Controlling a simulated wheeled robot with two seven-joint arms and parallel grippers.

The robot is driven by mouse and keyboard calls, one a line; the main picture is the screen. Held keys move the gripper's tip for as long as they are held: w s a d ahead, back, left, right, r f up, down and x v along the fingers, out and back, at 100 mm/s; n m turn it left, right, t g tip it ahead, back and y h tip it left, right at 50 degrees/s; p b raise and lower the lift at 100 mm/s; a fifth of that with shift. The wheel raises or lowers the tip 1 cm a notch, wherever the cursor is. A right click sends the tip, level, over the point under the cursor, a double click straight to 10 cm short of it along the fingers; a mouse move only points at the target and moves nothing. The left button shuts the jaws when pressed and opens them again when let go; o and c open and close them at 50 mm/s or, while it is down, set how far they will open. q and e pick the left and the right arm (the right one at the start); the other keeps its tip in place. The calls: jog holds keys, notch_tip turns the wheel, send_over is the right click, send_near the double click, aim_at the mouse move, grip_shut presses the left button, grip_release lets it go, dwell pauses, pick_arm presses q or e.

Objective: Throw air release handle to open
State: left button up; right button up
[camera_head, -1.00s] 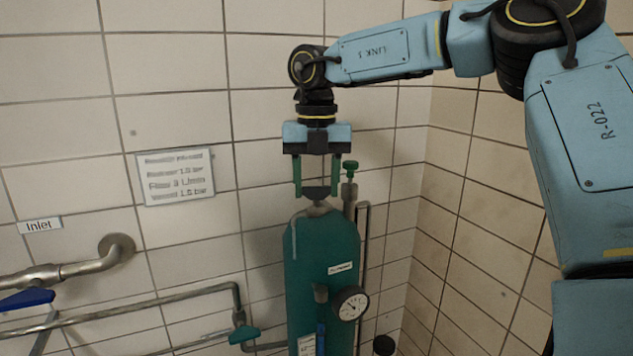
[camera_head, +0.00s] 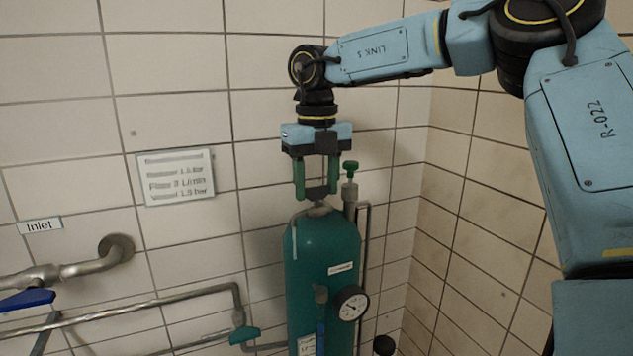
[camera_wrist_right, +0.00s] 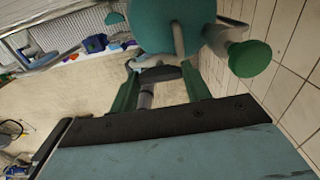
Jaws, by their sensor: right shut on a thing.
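The air release handle (camera_head: 319,193) is a small black piece on the pale fitting atop a teal cylinder (camera_head: 320,250). My right gripper (camera_head: 317,188) reaches down from above, its two green fingers on either side of the handle and shut on it. In the right wrist view the black handle (camera_wrist_right: 160,74) lies across the space between the fingertips, just in front of the teal cylinder (camera_wrist_right: 168,25). The fingers partly hide the handle's ends. My left gripper is in neither view.
A green knob (camera_head: 350,168) on a metal stem stands close right of the gripper. A pressure gauge (camera_head: 350,303) is on the cylinder's front. Pipes with a teal lever (camera_head: 244,335) and a blue lever (camera_head: 27,300) run along the tiled wall at left.

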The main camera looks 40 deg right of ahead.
aim_at(317, 187)
jog(key=o, duration=1)
jog(key=shift+c, duration=0.2)
jog(key=shift+r, duration=0.1)
jog(key=shift+r, duration=0.3)
notch_tip(317, 187, up, 13)
jog(key=shift+f, duration=0.15)
